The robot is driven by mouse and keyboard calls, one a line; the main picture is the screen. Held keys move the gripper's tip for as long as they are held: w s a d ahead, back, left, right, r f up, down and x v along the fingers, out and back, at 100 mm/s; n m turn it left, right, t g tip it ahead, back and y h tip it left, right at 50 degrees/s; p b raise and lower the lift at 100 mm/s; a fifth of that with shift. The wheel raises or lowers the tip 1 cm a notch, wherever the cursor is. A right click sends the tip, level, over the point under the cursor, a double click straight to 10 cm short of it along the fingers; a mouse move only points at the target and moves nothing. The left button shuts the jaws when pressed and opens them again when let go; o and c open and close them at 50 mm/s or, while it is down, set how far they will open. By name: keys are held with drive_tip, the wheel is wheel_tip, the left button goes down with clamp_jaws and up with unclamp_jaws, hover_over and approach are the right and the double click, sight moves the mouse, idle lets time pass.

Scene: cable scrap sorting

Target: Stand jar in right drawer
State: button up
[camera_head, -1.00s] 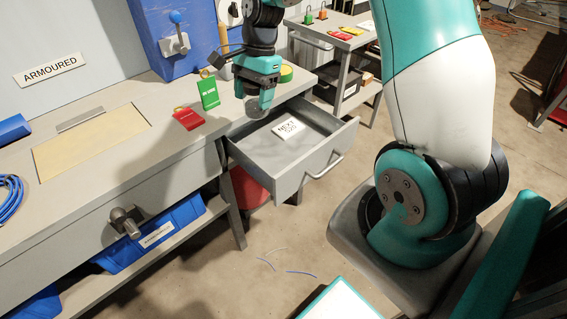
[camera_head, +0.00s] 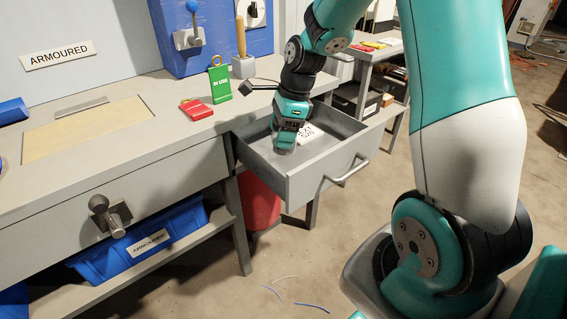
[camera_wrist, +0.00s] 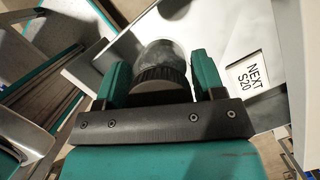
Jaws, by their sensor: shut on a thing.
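The jar (camera_wrist: 163,56) is clear or greyish glass with a dark ribbed lid, held between the two green fingers of my gripper (camera_wrist: 162,82) in the wrist view. In the head view my gripper (camera_head: 286,140) points down inside the open right drawer (camera_head: 330,167), near its front left part. The jar's lower end (camera_head: 283,148) shows faintly below the fingers there. The drawer is grey, pulled out, with a bar handle on its front. I cannot tell whether the jar touches the drawer floor.
A white card (camera_head: 307,133) marked NEXT lies in the drawer behind my gripper. Red (camera_head: 196,109) and green (camera_head: 220,84) tags and a wooden-handled tool (camera_head: 241,50) are on the bench by the drawer. A blue bin (camera_head: 140,240) sits on the shelf below.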

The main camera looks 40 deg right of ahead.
wheel_tip(320, 180, down, 8)
drive_tip(key=shift+f+b, duration=0.1)
drive_tip(key=shift+b, duration=0.7)
drive_tip(key=o, duration=1.1)
drive_tip(key=shift+f, duration=0.1)
